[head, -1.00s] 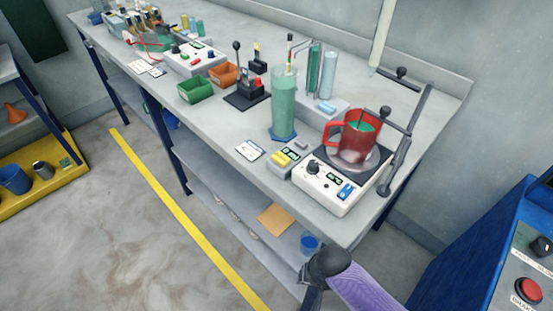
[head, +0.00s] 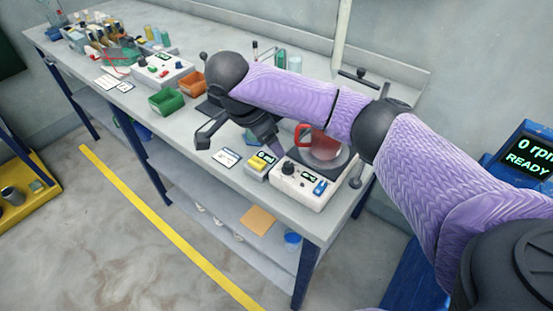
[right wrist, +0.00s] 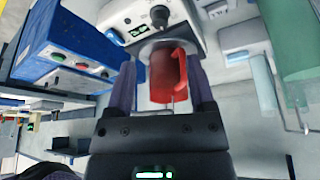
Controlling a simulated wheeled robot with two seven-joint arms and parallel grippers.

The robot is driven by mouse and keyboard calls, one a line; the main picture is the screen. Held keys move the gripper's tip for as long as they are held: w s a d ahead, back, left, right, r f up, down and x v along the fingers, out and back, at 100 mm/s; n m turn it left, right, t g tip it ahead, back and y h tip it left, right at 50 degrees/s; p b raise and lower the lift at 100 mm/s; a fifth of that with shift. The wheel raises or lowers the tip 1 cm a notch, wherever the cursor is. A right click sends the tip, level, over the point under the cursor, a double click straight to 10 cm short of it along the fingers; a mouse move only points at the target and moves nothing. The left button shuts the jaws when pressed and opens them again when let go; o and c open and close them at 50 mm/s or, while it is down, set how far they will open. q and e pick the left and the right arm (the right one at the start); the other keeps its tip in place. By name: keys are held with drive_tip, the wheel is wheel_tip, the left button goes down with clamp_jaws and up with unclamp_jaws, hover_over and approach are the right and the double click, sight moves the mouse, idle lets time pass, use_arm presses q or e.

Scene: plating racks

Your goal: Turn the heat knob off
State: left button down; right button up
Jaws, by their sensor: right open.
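The heat knob (head: 288,168) is a small black dial on the front of the white hot plate (head: 310,191). It also shows at the top of the right wrist view (right wrist: 160,15), to the right of a small display. A red mug (head: 304,135) stands on the plate, partly hidden by my right arm; in the right wrist view the mug (right wrist: 165,78) appears between the fingers. My left gripper is out of view.
A yellow-topped device (head: 262,163) and a white card (head: 226,158) lie left of the hot plate. Green (head: 166,101) and orange (head: 193,84) bins stand farther left. Glassware behind is partly covered by my arm. A blue machine (head: 530,150) stands at right.

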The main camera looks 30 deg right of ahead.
sight(288, 164)
drive_tip(key=b+x, duration=0.2)
drive_tip(key=x, duration=0.1)
drive_tip(key=shift+f+b, duration=0.15)
drive_tip(key=shift+b, duration=0.15)
drive_tip(key=b+x, duration=0.1)
drive_tip(key=x, duration=0.5)
drive_tip(key=shift+d+f+b, duration=0.15)
drive_tip(key=shift+d+b, duration=0.15)
drive_tip(key=shift+b, duration=0.05)
clamp_jaws()
